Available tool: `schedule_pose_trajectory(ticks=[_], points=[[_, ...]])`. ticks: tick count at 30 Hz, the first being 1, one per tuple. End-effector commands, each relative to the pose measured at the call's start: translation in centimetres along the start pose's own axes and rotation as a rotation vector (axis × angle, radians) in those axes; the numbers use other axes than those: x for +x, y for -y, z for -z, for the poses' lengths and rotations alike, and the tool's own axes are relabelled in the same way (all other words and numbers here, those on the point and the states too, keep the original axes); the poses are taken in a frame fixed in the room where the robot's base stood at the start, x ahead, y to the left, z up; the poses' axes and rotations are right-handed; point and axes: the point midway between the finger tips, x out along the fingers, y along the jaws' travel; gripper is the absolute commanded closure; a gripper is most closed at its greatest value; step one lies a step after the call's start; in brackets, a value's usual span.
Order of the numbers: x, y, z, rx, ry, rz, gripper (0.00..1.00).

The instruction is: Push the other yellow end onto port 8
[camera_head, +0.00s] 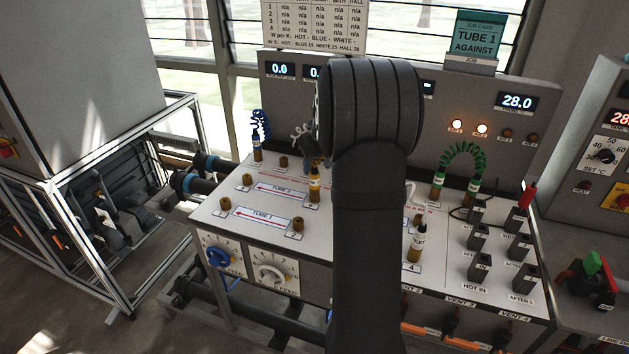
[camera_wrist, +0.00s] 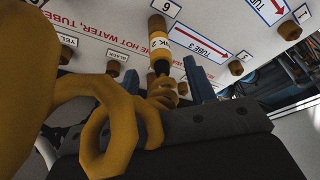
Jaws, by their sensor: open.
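In the wrist view, a yellow coiled hose (camera_wrist: 112,110) fills the left foreground. Its brass-coloured end (camera_wrist: 157,27), with a pale lettered band and a black neck, stands at the panel beside a numbered label. I cannot tell whether it is fully seated. My gripper (camera_wrist: 166,76) is open, with blue fingers on either side of this end's neck, apart from each other. In the head view my arm hides the gripper and most of the yellow hose. A brass end with a yellowish band (camera_head: 315,186) stands upright left of my arm. I cannot make out port 8.
A green coiled hose (camera_head: 462,150) arches between two ends right of my arm. A white-banded end (camera_head: 418,243) stands near label 4. A blue hose (camera_head: 261,125) is at the back left. Black upright blocks (camera_head: 478,237) crowd the right. Bare brass ports (camera_head: 225,203) stand at the left.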

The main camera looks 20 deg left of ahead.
Motion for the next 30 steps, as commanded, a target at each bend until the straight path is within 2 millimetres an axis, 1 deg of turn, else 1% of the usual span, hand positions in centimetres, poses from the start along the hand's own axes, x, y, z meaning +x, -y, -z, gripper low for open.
schedule_pose_trajectory(ticks=[3, 9, 15, 21, 30], points=[[1.8, 0.0, -0.1, -0.001, 0.003, 0.001, 0.50], [4.5, 0.1, 0.0, -0.002, 0.002, 0.001, 0.50], [6.4, 0.0, 0.0, -0.002, 0.001, 0.001, 0.50], [7.3, 0.0, 0.0, -0.002, 0.001, 0.001, 0.50], [7.3, 0.0, 0.0, -0.002, 0.001, 0.000, 0.50]])
